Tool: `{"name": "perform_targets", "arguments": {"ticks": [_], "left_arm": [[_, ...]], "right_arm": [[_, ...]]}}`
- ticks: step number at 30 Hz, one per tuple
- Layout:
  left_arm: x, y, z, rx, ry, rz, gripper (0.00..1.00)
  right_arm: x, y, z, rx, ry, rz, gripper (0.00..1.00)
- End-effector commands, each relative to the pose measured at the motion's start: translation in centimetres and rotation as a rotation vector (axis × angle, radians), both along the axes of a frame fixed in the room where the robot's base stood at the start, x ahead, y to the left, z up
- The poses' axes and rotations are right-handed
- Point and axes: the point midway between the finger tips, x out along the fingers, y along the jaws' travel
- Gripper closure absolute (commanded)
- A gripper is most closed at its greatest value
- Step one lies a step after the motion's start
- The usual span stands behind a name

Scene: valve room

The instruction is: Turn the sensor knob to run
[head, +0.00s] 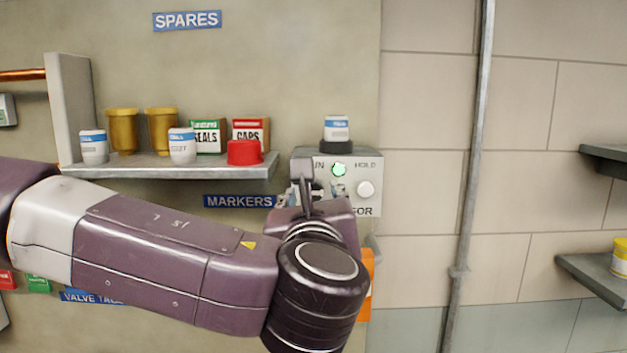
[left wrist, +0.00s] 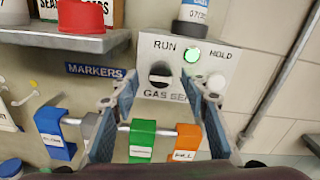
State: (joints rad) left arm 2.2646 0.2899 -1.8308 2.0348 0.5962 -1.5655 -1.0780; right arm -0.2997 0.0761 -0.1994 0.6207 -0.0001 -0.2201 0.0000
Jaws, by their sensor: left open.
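The grey gas sensor box (head: 372,160) is on the wall at the right end of the shelf. In the left wrist view its panel (left wrist: 150,52) reads RUN at left and HOLD at right. A dark round knob (left wrist: 160,76) sits below RUN; its exact pointing is unclear. A lit green lamp (left wrist: 191,54) and a pale round button (left wrist: 216,83) are to its right; both also show in the head view, lamp (head: 339,170) and button (head: 365,190). My left gripper (head: 322,188) is open before the panel, its fingers (left wrist: 160,95) either side of the knob, apparently not gripping. My right gripper is out of view.
A bottle (head: 337,130) stands on the box. The shelf (head: 180,172) at left holds jars, boxes and a red cap (head: 245,152). Blue, green (left wrist: 142,138) and orange (left wrist: 187,140) tags hang below the panel. A vertical pipe (head: 474,150) runs at right.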

Motion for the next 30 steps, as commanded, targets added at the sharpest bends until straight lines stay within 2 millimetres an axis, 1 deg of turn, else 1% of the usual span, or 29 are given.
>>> {"name": "perform_targets", "arguments": {"ticks": [1, 5, 13, 24, 30], "left_arm": [[0.56, -0.01, 0.21, 0.001, 0.002, 0.001, 0.58], [1.35, -0.03, 0.04, 0.000, 0.001, -0.001, 0.58], [1.50, -0.05, -0.13, 0.000, 0.001, -0.002, 0.58], [1.47, -0.06, -0.10, 0.000, 0.001, -0.002, 0.99], [1.47, -0.04, -0.23, -0.011, 0.001, -0.001, 1.00]], "right_arm": [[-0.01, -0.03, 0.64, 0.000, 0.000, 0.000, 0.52], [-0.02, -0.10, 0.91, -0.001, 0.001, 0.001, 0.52], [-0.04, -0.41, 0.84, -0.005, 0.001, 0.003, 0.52], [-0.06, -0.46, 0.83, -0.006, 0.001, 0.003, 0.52], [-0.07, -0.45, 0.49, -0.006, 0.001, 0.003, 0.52]]}}
